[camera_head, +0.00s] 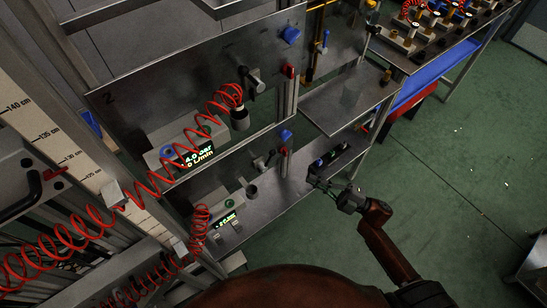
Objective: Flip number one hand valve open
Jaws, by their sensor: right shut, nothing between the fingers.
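The upper panel (190,82) bears a "2" at its left. It carries a red-tipped hand valve (288,72) with a blue knob (290,35) above it. A similar lower unit shows a smaller red-tipped valve (283,152) beside a blue knob (286,136); I see no number on it, so I cannot tell for certain which valve is number one. My right gripper (318,183) reaches in from the lower right, right of and below the lower red-tipped valve and apart from it. It is shut and empty. My left gripper is not in view.
Red coiled hoses (155,178) hang across the left side near lit displays (195,155). A metal shelf (325,107) juts out above and behind my right gripper. A bench with several fittings (430,25) stands at the top right. The green floor (455,150) at right is mostly free.

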